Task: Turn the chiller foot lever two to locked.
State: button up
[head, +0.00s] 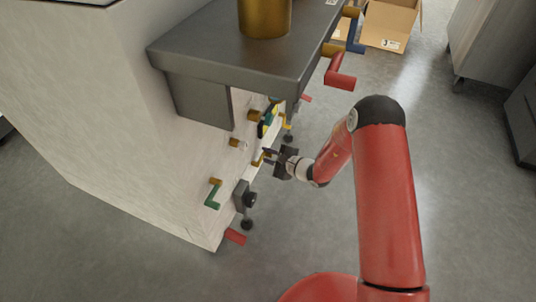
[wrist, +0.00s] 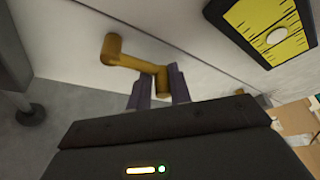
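A brass-yellow crank lever (wrist: 138,66) sticks out from the pale side panel in the wrist view, low above the grey floor. It also shows small in the head view (head: 257,160). No label marks which lever is chiller foot lever two. My gripper (wrist: 160,83) has its two purple fingers on either side of the lever's free end. Whether they press on it is unclear. In the head view my gripper (head: 268,155) is at the panel, below the dark overhanging top.
A yellow-faced gauge (wrist: 270,30) is right of the lever. Open floor lies right; a cardboard box (head: 388,25) stands behind.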

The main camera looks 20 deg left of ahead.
aim_at(251, 175)
jog(key=shift+w+r, duration=0.1)
jog(key=shift+w, duration=0.05)
grip_shut()
jog(key=shift+f+m+g, duration=0.2)
jog(key=shift+m+g, duration=0.1)
jog(key=shift+m, duration=0.1)
jog(key=shift+f+m+g, duration=0.6)
jog(key=shift+f+m, duration=0.05)
jog(key=shift+m, duration=0.35)
jog(key=s+f+m+g, duration=0.1)
jog(key=m, duration=0.1)
jog(key=s+f+m+g, duration=0.1)
jog(key=m+g, duration=0.1)
jog(key=s+f+m+g, duration=0.1)
jog(key=m, duration=0.1)
jog(key=shift+s+a+g, duration=0.15)
jog(key=shift+a+g, duration=0.05)
jog(key=shift+g, duration=0.1)
jog(key=shift+s+f+m+g, duration=0.25)
jog(key=shift+s+m+g, duration=0.25)
jog(key=shift+m, duration=0.3)
jog(key=shift+s+a+m+g+y, duration=0.15)
jog(key=shift+s+m+g+y, duration=0.15)
jog(key=shift+s+m+g, duration=0.45)
jog(key=shift+w+m, duration=0.1)
jog(key=shift+m, duration=0.15)
